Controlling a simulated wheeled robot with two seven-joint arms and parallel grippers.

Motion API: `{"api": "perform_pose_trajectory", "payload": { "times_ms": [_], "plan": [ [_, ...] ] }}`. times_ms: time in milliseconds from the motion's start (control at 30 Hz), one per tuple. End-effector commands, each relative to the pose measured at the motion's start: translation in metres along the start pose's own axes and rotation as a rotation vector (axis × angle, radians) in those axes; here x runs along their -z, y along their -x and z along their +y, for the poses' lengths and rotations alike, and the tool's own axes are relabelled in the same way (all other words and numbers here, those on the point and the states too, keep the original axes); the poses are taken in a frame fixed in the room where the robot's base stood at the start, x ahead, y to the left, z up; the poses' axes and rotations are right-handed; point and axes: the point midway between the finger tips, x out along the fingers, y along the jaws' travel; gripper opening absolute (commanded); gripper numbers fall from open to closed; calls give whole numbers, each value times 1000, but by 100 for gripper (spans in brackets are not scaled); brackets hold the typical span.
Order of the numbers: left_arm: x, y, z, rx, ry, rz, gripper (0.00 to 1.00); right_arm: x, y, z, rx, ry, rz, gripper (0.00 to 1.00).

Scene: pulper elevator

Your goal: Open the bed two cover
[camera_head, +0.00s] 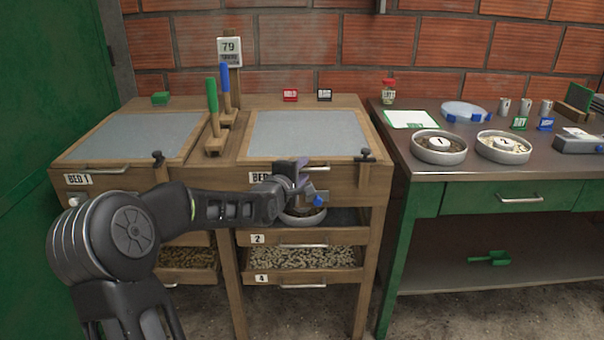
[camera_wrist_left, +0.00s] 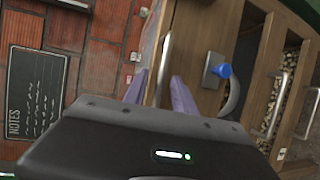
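The bed two cover (camera_head: 308,134) is a grey panel in a wooden frame, lying flat and closed on the right-hand wooden bed. A metal handle (camera_head: 312,168) is on its front edge; it shows in the left wrist view (camera_wrist_left: 164,68) as a thin bar. My left gripper (camera_head: 302,180) is at the bed's front, close to the handle, partly covering the BED 2 label (camera_head: 258,177). Its purple fingers (camera_wrist_left: 160,92) are apart, and the bar appears between them in the wrist view; whether they touch it I cannot tell. My right gripper is not in view.
A blue knob (camera_head: 319,201) and a bowl (camera_head: 305,217) are just below the gripper. A dark clamp (camera_head: 365,154) stands at the cover's right front corner. Brushes (camera_head: 213,117) stand left of the cover. A table (camera_head: 440,190) with bowls is at right.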

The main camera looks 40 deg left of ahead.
Motion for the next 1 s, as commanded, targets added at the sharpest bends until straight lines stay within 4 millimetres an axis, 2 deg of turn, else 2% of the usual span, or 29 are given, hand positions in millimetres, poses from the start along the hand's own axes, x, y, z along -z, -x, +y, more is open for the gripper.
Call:
{"api": "perform_pose_trajectory", "payload": {
  "times_ms": [300, 700, 1000],
  "plan": [
    [0, -4, 0, 0, 0, 1, 32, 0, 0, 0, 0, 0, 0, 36],
    [0, -3, 0, 0, 0, 1, 0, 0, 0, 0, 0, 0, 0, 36],
    [0, -3, 0, 1, 0, 0, 0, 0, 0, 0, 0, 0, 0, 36]
  ]
}}
